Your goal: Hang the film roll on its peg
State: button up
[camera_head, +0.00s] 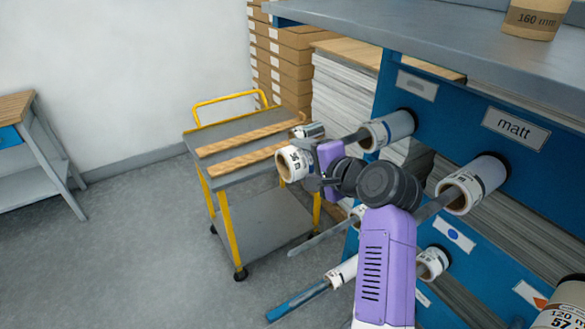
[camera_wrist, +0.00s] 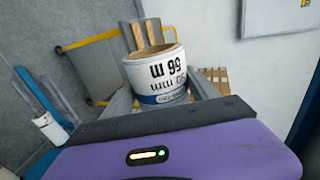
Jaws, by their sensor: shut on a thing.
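The film roll (camera_head: 293,164) is a short white cylinder with dark print and a brown core. My gripper (camera_head: 316,163) is shut on it and holds it in the air, in front of the trolley in the head view. The roll shows large in the wrist view (camera_wrist: 158,85), its print upside down, just beyond my purple gripper body. Pegs stick out of the blue rack (camera_head: 396,87): a long grey peg (camera_head: 318,241) and a blue-ended peg (camera_head: 297,301) lie below my gripper. Which peg belongs to the held roll is unclear.
Other rolls hang on the rack, including an upper one (camera_head: 391,129) and one under the "matt" label (camera_head: 476,184). A yellow-handled trolley (camera_head: 262,203) with wooden strips stands behind. A workbench (camera_head: 38,150) is at left. The floor between is clear.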

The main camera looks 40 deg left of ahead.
aim_at(358, 140)
jog(key=shift+w+d+b, duration=1.05)
jog(key=shift+w+b, duration=0.4)
jog(key=shift+w, duration=1.1)
jog(key=shift+w+d+b, duration=1.1)
jog(key=shift+w+b, duration=0.4)
jog(key=shift+w, duration=1.1)
jog(key=shift+w+d+b, duration=1.05)
jog(key=shift+w+b, duration=0.4)
jog(key=shift+w, duration=1.1)
jog(key=o, duration=1.6)
jog(key=shift+c, duration=0.2)
